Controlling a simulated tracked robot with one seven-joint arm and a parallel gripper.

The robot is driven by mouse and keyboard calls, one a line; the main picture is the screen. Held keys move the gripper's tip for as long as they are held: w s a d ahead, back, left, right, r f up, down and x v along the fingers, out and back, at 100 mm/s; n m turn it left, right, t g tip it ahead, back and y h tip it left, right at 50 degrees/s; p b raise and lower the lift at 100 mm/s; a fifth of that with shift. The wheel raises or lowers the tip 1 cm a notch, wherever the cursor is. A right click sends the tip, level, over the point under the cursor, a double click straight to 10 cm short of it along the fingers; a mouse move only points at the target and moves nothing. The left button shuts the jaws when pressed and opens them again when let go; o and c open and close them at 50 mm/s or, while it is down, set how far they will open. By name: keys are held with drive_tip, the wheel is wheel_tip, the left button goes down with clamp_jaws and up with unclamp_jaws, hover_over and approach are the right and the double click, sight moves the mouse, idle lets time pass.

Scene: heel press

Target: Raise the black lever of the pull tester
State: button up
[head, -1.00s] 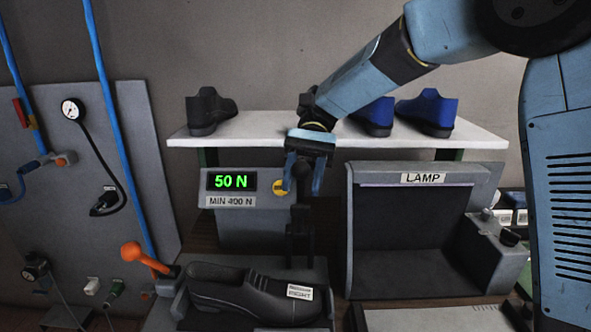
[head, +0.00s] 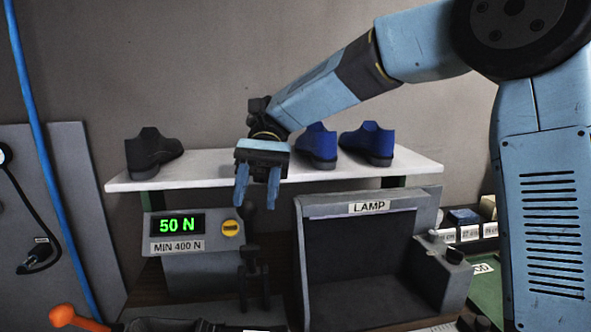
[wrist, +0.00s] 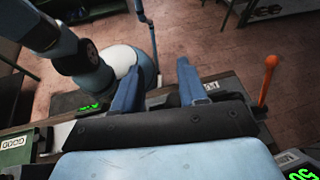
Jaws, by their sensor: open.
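The pull tester (head: 188,270) has a green "50 N" display (head: 177,225) above a "MIN 400 N" label. My gripper (head: 257,200) is open and empty, fingers pointing down. Its fingertips are around the height of the lever's top in the head view; depth between them is hard to judge.
An orange-handled lever (head: 78,319) is at the lower left. A lamp box (head: 340,208) stands just right of the black lever. A white shelf (head: 225,172) with a black shoe (head: 152,155) and blue shoes (head: 367,145) runs behind my gripper.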

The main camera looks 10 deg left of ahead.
drive_tip(key=s+d+r, duration=0.6)
drive_tip(key=s+d, duration=0.1)
drive_tip(key=s, duration=0.1)
drive_tip(key=shift+s+r, duration=0.25)
idle(2.0)
drive_tip(key=shift+d, duration=0.1)
idle(0.4)
